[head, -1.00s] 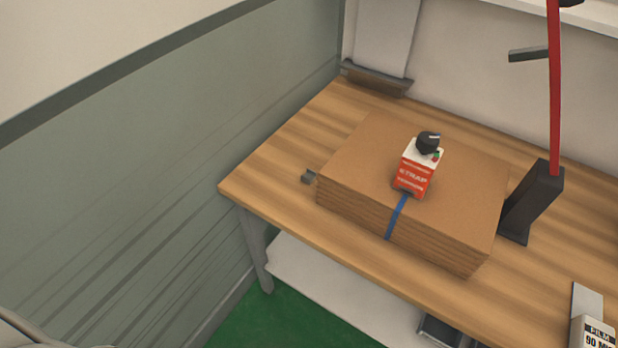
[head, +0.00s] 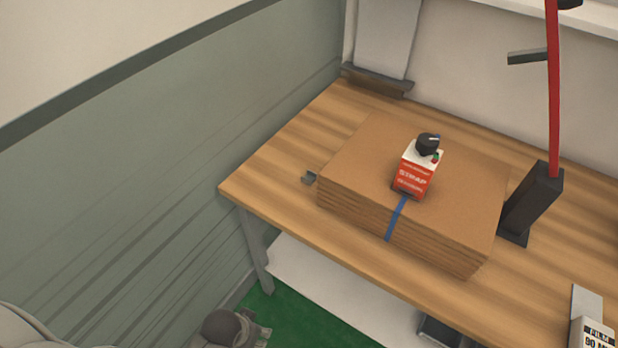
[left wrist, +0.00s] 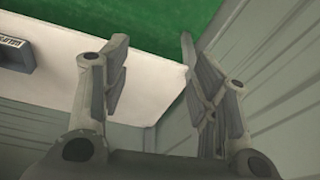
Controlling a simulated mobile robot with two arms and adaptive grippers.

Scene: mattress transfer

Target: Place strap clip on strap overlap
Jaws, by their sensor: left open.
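A small grey metal clip (head: 310,177) lies on the wooden table just left of the cardboard stack (head: 350,160). A blue strap (head: 397,218) runs down the stack's front side. Its upper part is hidden by a red and white box marked STRAP (head: 414,178) with a black knob on top, so I cannot see any strap overlap. My left gripper (head: 262,335) is low at the bottom of the head view, in front of the table's left end and well away from the clip. In the left wrist view its fingers (left wrist: 152,55) are apart with nothing between them. My right gripper is not in view.
The wooden table (head: 262,165) has free room left of the stack. A black stand with a red post (head: 555,100) is on the right. A box marked FILM (head: 592,333) is at lower right. A grey-green wall (head: 130,170) closes off the left side.

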